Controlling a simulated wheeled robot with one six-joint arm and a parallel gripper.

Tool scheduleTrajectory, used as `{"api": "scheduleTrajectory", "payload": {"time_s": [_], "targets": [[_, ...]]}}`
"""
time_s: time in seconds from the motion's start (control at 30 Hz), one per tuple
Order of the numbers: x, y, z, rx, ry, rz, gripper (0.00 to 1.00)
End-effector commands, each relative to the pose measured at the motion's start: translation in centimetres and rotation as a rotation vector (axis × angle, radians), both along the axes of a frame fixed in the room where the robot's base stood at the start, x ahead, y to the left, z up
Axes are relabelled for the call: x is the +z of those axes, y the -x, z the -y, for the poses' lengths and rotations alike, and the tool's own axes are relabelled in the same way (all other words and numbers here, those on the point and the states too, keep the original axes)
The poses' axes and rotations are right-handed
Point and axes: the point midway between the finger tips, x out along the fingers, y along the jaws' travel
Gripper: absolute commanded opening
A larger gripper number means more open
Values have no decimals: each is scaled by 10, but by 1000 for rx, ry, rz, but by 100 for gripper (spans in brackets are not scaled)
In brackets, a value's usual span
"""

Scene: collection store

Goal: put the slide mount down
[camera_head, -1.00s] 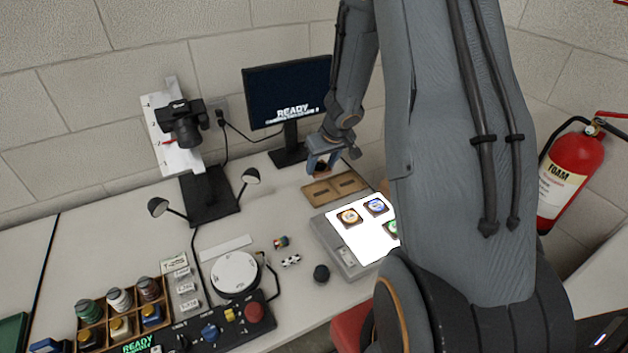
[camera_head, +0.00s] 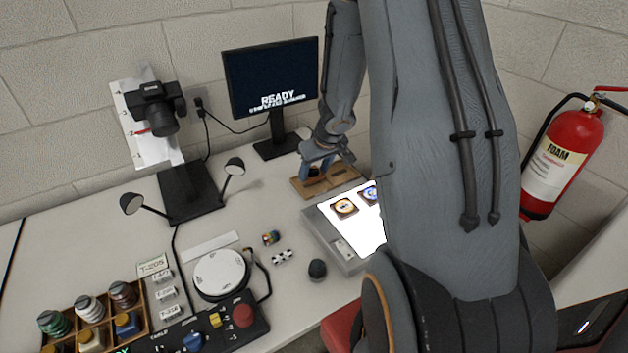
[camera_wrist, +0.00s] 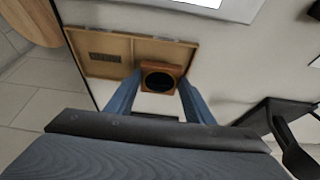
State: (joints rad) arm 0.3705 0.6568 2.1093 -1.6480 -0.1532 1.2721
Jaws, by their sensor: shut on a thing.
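The slide mount (camera_wrist: 160,80) is a small orange-brown square frame with a dark round middle. In the wrist view it sits between the two blue fingers of my gripper (camera_wrist: 160,100), which are shut on it. It is over or on one half of a two-part wooden tray (camera_wrist: 100,55); I cannot tell whether it touches the tray floor. In the head view my gripper (camera_head: 318,170) is low at the wooden tray (camera_head: 300,187), behind the light box. The fingers largely hide the mount there.
A lit light box (camera_head: 338,246) with slide mounts (camera_head: 345,207) on it stands just in front of the tray. The monitor (camera_head: 270,85) stands behind. A camera stand (camera_head: 190,195) with two lamps is to the left. A dark knob (camera_head: 317,269) lies near the light box.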

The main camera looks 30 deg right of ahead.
Motion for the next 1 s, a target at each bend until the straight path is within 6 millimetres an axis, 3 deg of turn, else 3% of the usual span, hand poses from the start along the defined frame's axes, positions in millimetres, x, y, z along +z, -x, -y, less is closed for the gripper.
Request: {"api": "scheduleTrajectory", "payload": {"time_s": [0.03,0.2,0.73,0.77,0.8,1.0], "targets": [[-10,-1,0,-2,-1,0,26],[-23,-1,0,-1,0,-1,26],[-29,0,0,0,0,-1,26],[-29,0,0,0,0,-1,51],[-29,0,0,0,0,-1,56],[-28,0,0,0,0,-1,56]]}}
